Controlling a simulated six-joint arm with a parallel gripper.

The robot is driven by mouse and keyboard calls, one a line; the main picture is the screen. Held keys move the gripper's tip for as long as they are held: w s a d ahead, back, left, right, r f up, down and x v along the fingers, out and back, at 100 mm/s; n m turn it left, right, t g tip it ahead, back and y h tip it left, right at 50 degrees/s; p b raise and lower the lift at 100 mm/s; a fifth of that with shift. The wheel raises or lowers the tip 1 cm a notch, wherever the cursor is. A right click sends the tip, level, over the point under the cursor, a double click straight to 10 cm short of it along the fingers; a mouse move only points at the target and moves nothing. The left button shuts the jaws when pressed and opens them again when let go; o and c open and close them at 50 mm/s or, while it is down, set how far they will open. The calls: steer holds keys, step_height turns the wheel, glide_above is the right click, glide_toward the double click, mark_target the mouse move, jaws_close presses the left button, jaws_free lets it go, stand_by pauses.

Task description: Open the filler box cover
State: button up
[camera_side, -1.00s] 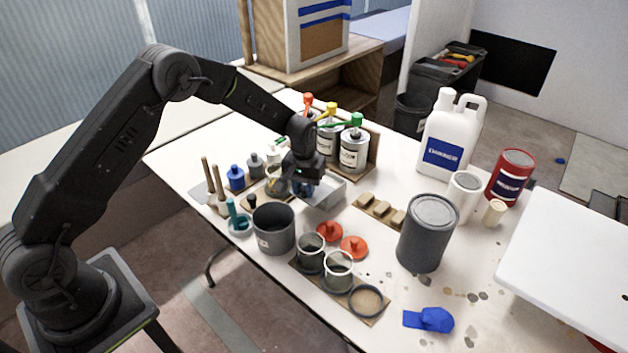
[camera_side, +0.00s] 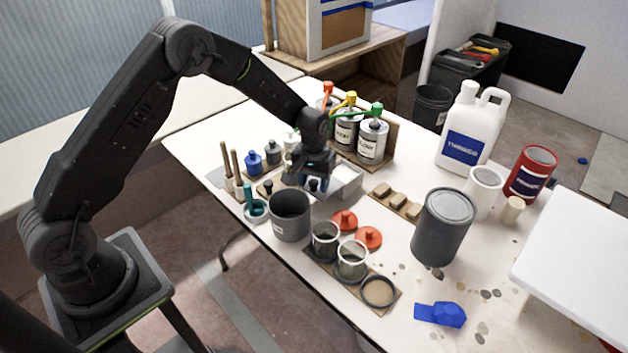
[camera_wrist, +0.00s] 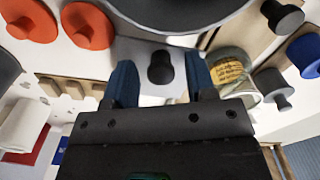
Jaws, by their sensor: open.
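The filler box (camera_side: 345,180) is a pale, open-looking tray on the table, partly hidden by my gripper in the side view. My gripper (camera_side: 313,186) points down at its left end. In the wrist view, my gripper (camera_wrist: 158,82) has its two blue fingers apart, one on each side of a black knob (camera_wrist: 160,67). The knob stands on a pale grey surface, which looks like the box cover (camera_wrist: 150,48). I cannot tell whether the fingers touch the knob; a gap shows on both sides. How the cover sits on the box is hidden.
A grey pot (camera_side: 290,216) stands close in front of my gripper. A labelled jar (camera_wrist: 232,70) is just beside one finger. Pump bottles (camera_side: 372,140) stand behind, sanding blocks (camera_side: 396,201) to the right, and two orange lids (camera_side: 368,237) in front.

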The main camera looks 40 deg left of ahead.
mark_target(313, 182)
step_height(313, 182, up, 14)
stand_by(0.6)
steer(key=s+d+r+m+t, duration=0.2)
steer(key=s+r+t, duration=0.1)
steer(key=s+r, duration=1.1)
steer(key=s+m+t, duration=0.2)
steer(key=s, duration=1.3)
steer(key=shift+s+d+m+t, duration=0.2)
steer(key=shift+d+m+t, duration=0.1)
steer(key=shift+d, duration=0.1)
